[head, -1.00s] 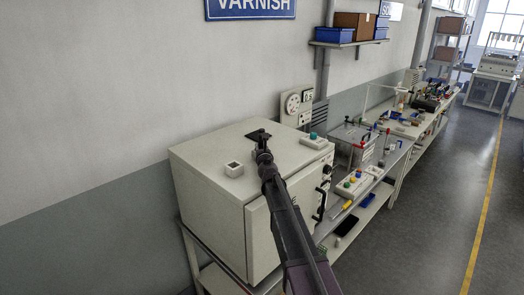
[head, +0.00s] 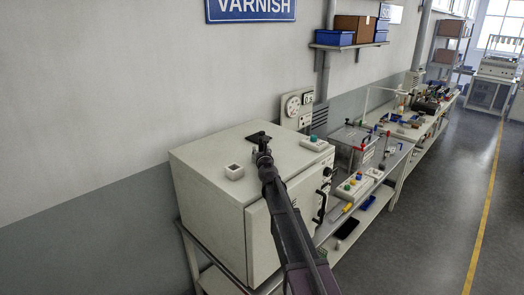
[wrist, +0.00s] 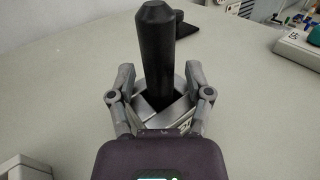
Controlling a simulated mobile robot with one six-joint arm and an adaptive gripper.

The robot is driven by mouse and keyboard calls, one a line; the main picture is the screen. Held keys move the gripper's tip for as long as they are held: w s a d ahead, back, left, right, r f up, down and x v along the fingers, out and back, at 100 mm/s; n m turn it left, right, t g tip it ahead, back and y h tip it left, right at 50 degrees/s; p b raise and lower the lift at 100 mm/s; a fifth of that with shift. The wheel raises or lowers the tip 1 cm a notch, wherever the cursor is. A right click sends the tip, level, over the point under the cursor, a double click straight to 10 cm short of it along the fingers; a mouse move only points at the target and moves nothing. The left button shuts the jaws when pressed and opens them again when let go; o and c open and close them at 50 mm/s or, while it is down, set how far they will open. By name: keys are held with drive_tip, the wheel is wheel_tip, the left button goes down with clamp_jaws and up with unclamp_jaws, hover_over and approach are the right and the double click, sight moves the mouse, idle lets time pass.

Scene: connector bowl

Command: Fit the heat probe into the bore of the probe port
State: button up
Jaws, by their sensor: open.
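The heat probe (wrist: 155,50) is a black cylinder with a tapered top. It stands upright, nearly vertical in the wrist view. My gripper (wrist: 160,72) is open, with one finger on each side of the probe and a visible gap on both sides. In the head view my gripper (head: 262,152) is over the cabinet top and hides the probe.
The pale cabinet top (head: 200,157) is mostly clear. A small white block with a square recess (head: 234,172) stands left of my gripper. A black bracket-like piece (wrist: 187,30) lies beyond the probe. A pale box with a green button (head: 314,143) stands at the right back.

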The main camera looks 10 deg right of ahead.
drive_tip(key=shift+r, duration=0.15)
drive_tip(key=s, duration=1.2)
drive_tip(key=shift+a, duration=0.2)
